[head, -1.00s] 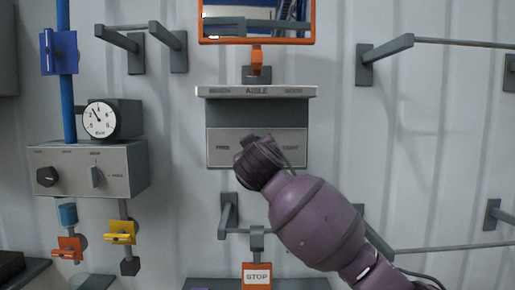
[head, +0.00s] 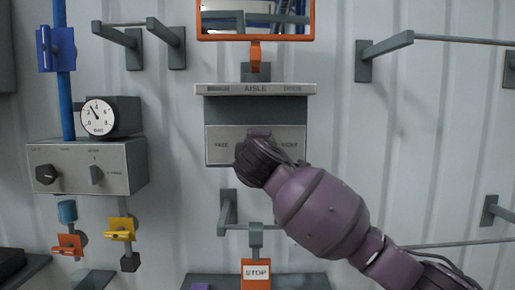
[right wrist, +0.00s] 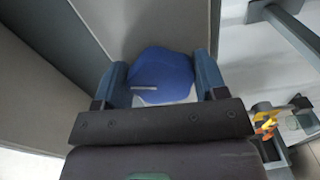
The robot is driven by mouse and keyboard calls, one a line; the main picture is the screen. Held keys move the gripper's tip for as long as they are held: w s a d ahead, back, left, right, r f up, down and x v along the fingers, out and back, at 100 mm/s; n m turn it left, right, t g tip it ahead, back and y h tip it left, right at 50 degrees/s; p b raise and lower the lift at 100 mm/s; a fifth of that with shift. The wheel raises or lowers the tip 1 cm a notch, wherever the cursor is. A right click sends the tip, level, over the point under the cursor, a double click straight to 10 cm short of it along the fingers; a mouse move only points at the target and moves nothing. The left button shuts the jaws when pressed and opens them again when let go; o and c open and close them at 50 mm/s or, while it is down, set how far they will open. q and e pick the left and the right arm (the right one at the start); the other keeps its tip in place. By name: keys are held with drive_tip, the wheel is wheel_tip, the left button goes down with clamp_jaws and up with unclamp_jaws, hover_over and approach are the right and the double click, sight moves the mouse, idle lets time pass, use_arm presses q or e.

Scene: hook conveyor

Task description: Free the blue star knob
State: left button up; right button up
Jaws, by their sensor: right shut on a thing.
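The blue star knob (right wrist: 162,75) sits between the two fingers of my right gripper (right wrist: 163,80) in the right wrist view, with a finger against each side. A white pointer line shows on its face. In the head view my purple right wrist covers the knob and the fingers. They are in front of the grey panel (head: 222,131) marked FREE on the left and TIGHT on the right, under the AISLE ledge (head: 256,89). The knob's shaft is hidden. My left gripper is in neither view.
An orange-framed mirror (head: 255,38) hangs above the ledge. A STOP tag (head: 256,273) hangs below the panel. To the left are a gauge (head: 98,115), a control box (head: 70,180) and yellow (head: 120,229) and orange (head: 68,246) valve handles. Grey rails (head: 385,50) stick out at right.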

drive_tip(key=shift+r+n, duration=0.1)
drive_tip(key=shift+n, duration=1)
drive_tip(key=o, duration=0.9)
drive_tip(key=s+b, duration=0.2)
drive_tip(key=s, duration=0.8)
drive_tip(key=shift+s+b, duration=0.3)
drive_tip(key=shift+s, duration=0.1)
